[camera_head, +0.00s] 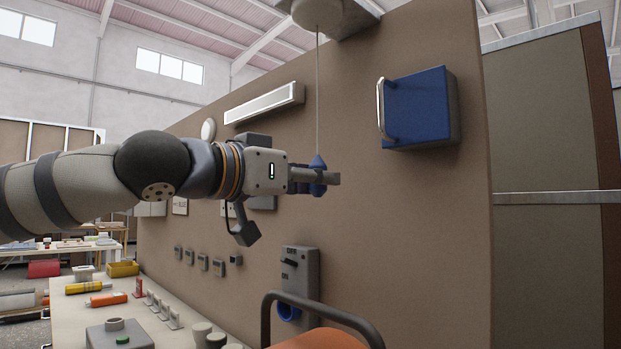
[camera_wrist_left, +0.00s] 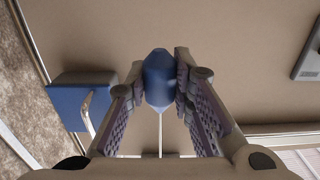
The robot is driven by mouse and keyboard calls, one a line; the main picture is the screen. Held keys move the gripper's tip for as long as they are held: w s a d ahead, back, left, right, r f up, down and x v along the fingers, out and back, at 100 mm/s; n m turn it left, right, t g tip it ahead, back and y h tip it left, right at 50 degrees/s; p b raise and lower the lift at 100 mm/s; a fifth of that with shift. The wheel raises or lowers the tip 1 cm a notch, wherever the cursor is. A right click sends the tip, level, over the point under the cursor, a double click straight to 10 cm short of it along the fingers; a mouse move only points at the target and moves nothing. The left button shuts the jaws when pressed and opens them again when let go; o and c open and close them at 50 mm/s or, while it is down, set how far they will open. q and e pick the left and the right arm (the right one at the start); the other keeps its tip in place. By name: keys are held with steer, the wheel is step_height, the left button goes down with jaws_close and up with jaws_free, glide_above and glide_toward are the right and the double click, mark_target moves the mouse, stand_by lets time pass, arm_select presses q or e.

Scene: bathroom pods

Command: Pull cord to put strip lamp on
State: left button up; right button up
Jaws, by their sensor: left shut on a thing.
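A thin pull cord (camera_head: 318,95) hangs from a round ceiling fitting (camera_head: 320,12) at the top of the head view. A blue bell-shaped pull (camera_head: 318,163) is at its lower end. My left gripper (camera_head: 320,176) is shut on the blue pull, and the cord above it looks straight. In the left wrist view the blue pull (camera_wrist_left: 158,80) sits between the two finger pads of the left gripper (camera_wrist_left: 160,88). The strip lamp (camera_head: 264,103) is a long pale bar on the brown wall panel, left of the cord; I cannot tell whether it is lit. My right gripper does not show.
A blue cabinet (camera_head: 416,107) with a metal handle juts from the panel to the right. A grey switched socket (camera_head: 300,272) is below the gripper. A chair back (camera_head: 322,318) stands at the front. A bench (camera_head: 70,318) with tubes and small items runs along the lower left.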

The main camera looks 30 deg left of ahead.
arm_select(q)
steer(key=shift+f, duration=0.5)
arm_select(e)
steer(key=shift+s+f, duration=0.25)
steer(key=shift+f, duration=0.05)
arm_select(q)
steer(key=o, duration=1)
steer(key=shift+r, duration=0.1)
steer(key=p+v, duration=0.2)
steer(key=v, duration=0.6)
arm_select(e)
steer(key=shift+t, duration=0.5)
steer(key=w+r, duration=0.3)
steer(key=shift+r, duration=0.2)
